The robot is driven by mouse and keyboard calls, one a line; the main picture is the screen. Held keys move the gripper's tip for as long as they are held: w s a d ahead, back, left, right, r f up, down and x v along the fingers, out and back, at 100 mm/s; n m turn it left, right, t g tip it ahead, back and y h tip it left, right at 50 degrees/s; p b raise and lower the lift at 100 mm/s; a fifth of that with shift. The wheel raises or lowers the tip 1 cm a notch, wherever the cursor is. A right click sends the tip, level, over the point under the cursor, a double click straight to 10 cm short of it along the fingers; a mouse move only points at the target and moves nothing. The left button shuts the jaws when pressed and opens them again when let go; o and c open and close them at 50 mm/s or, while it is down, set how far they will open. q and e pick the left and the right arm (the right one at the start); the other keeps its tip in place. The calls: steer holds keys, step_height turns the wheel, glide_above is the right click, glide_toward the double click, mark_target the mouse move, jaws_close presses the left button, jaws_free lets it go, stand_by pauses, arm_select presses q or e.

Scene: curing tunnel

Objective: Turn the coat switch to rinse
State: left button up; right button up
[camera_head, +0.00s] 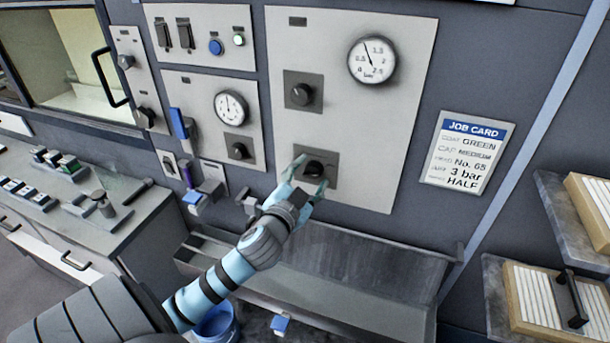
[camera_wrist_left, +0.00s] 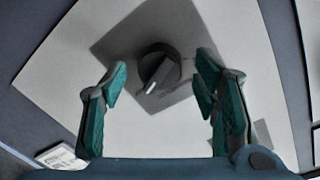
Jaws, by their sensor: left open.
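A black rotary knob (camera_head: 314,168) sits on a dark square plate low on the large light panel (camera_head: 350,110). Its label is too small to read, so I cannot tell whether it is the coat switch. In the left wrist view the knob (camera_wrist_left: 160,70) shows a raised grip with a white mark pointing down and slightly left. My left gripper (camera_head: 309,177) is open in front of this knob; its teal fingers (camera_wrist_left: 162,82) stand on either side of it, with nothing held. I cannot tell whether they touch it. My right gripper is not in view.
Another dark knob (camera_head: 301,95) and a round gauge (camera_head: 372,60) are higher on the same panel. A job card (camera_head: 464,152) hangs to the right, reading coat GREEN. A metal trough (camera_head: 350,285) lies below. A smaller panel at left holds a gauge (camera_head: 231,107) and knob (camera_head: 238,151).

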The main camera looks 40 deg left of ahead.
arm_select(q)
steer(key=v, duration=1.1)
steer(key=shift+s, duration=0.3)
